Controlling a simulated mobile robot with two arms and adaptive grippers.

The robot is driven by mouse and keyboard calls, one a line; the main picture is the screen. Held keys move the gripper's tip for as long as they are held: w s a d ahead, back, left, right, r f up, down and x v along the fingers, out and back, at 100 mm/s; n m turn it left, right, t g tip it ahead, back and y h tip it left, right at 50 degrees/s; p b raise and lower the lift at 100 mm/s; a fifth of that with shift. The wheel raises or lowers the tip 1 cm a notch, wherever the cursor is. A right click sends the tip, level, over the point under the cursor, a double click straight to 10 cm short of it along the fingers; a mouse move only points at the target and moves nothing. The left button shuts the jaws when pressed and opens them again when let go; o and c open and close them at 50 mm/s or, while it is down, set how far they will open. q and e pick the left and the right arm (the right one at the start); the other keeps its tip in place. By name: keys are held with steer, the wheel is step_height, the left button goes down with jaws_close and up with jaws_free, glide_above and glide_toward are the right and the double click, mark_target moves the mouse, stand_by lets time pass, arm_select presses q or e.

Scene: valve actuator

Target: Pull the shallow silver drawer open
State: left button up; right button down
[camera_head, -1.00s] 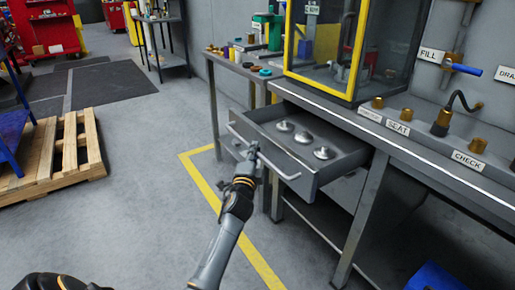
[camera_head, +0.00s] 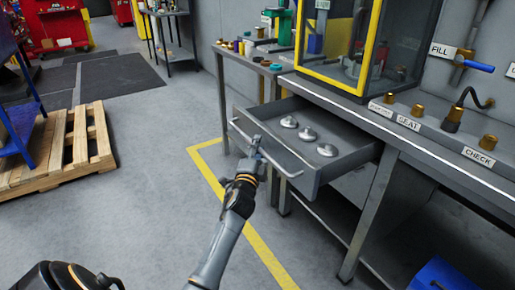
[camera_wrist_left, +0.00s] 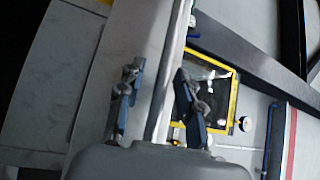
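The shallow silver drawer (camera_head: 318,174) stands pulled well out from under the grey workbench (camera_head: 440,161). Three round silver knob-like pieces (camera_head: 307,133) lie inside it. Its long bar handle (camera_head: 280,158) runs along the front. My left gripper (camera_head: 254,147) is at the middle of this handle. In the left wrist view, the handle bar (camera_wrist_left: 164,95) passes between the two fingers of my left gripper (camera_wrist_left: 156,88). The fingers stand apart, with a visible gap between the bar and the left-hand finger. My right gripper is not in view.
A yellow-framed clear cabinet (camera_head: 335,84) and labelled brass fittings (camera_head: 453,119) stand on the bench. A side table (camera_head: 230,58) is behind the drawer. A wooden pallet (camera_head: 60,160) lies at left, and a blue container (camera_head: 437,276) is at lower right. Floor before the drawer is clear.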

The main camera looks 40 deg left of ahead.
arm_select(q)
steer(key=v, duration=1.2)
stand_by(0.3)
